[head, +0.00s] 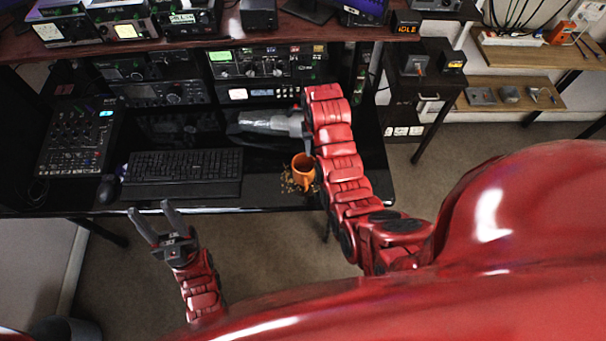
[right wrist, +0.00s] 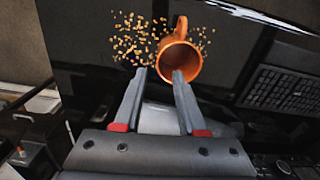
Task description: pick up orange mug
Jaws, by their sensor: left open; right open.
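The orange mug (head: 302,165) stands on the black desk near its front edge, right of the keyboard, with its handle towards me. In the right wrist view the mug (right wrist: 181,58) lies just beyond the fingertips, nearest the right-hand finger; I cannot tell whether they touch. My right gripper (right wrist: 160,73) is open with nothing between its fingers. My left gripper (head: 150,208) is open and empty, in front of the desk.
Small brown bits (right wrist: 137,38) are scattered beside the mug. A black keyboard (head: 182,172), a mouse (head: 106,189) and a mixer (head: 78,137) occupy the desk's left. Radio units (head: 265,64) stand along the back under a raised shelf (head: 185,44).

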